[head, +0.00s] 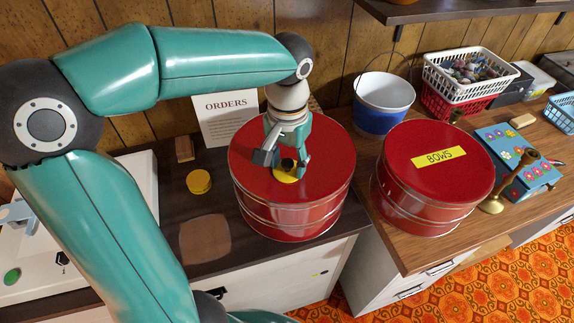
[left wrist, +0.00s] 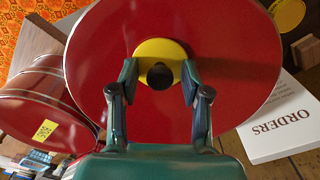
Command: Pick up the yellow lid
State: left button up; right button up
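The yellow lid (head: 287,179) is a small round disc with a black knob. It lies on top of the left red tin (head: 250,165). In the left wrist view the lid (left wrist: 160,47) shows with its dark knob (left wrist: 160,76) between my fingers. My left gripper (head: 283,158) points down over the lid from above the tin. In the left wrist view the gripper (left wrist: 159,70) is open, one finger on each side of the knob, with gaps to it. Whether the fingertips touch the lid or tin I cannot tell. My right gripper is not in view.
A small yellow round container (head: 199,181) stands on the dark table left of the tin. An ORDERS sign (head: 227,117) stands behind. A second red tin marked BOWS (head: 432,190), a blue-and-white bucket (head: 383,103) and a candlestick (head: 515,180) are to the right.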

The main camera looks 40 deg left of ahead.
pick_arm(q)
jog(key=shift+f, duration=0.1)
jog(key=c, duration=0.7)
jog(key=shift+o, duration=0.2)
